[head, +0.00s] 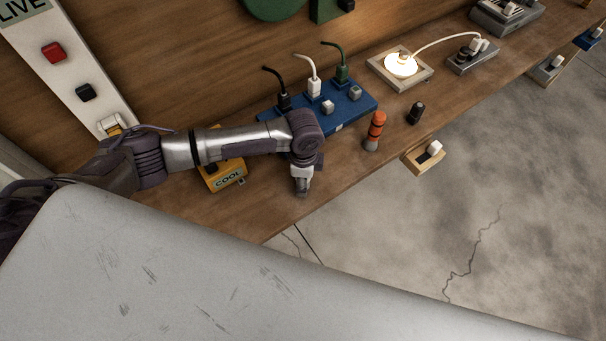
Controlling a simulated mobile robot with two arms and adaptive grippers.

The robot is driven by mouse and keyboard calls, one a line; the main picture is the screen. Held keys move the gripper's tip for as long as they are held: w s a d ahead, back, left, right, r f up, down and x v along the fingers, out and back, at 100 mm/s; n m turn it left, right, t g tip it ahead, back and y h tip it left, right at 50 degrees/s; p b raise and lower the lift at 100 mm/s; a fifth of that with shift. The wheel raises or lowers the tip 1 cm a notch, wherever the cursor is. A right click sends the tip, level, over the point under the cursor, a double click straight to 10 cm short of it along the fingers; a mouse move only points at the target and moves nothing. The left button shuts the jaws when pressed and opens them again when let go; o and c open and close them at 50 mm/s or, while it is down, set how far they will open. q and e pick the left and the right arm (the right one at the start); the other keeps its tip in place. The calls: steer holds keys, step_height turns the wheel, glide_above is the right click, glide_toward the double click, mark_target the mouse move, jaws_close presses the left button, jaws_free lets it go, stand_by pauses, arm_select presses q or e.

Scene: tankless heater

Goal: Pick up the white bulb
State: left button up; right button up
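A lit bulb (401,65), glowing warm white, sits on a square wooden base (425,82) with a metal plate at the back of the bench. A white cable runs from it to a grey socket block. My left gripper (302,190) points down over the bench's front part, well left of and nearer than the bulb. It is apart from the bulb, and no held object shows. Its fingers are too small and dark to tell whether they are open. My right gripper is not in view.
A blue power strip (352,113) with black, white and green plugs lies behind my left gripper. A yellow COOL box (226,179) is under my arm.

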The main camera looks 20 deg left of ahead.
arm_select(q)
jaws_close()
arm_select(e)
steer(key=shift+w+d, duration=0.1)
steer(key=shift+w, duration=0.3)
arm_select(q)
steer(key=shift+r, duration=0.1)
